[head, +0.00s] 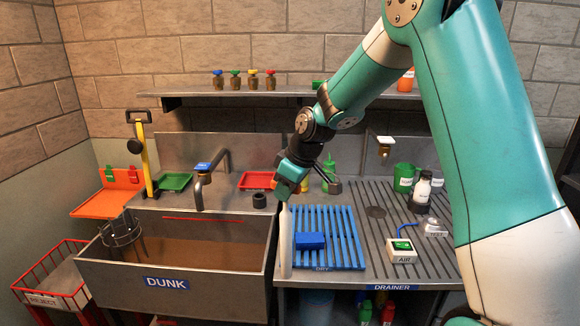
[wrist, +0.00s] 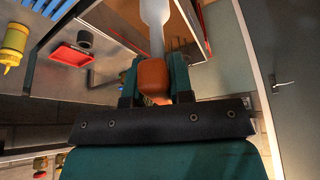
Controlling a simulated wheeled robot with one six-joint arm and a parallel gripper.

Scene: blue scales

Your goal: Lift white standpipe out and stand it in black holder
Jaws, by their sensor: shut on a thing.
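The white standpipe (head: 285,243) hangs upright below my gripper (head: 280,186) in the head view, in front of the line between the sink and the drainer. In the wrist view my gripper (wrist: 153,88) is shut on its orange top (wrist: 153,74), and the pale shaft (wrist: 156,18) runs away from the fingers. The pipe's lower end is clear of the brown water in the sink. The black holder (head: 259,201) is a short round cup on the ledge behind the sink, left of my gripper. It also shows in the wrist view (wrist: 85,37), apart from the pipe.
The sink (head: 170,290) holds brown water and a wire basket (head: 122,234). A tap (head: 201,186) rises behind it. A red tray (head: 257,180) lies behind the holder. A blue rack (head: 345,225) with a blue block (head: 310,240) lies on the drainer at the right.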

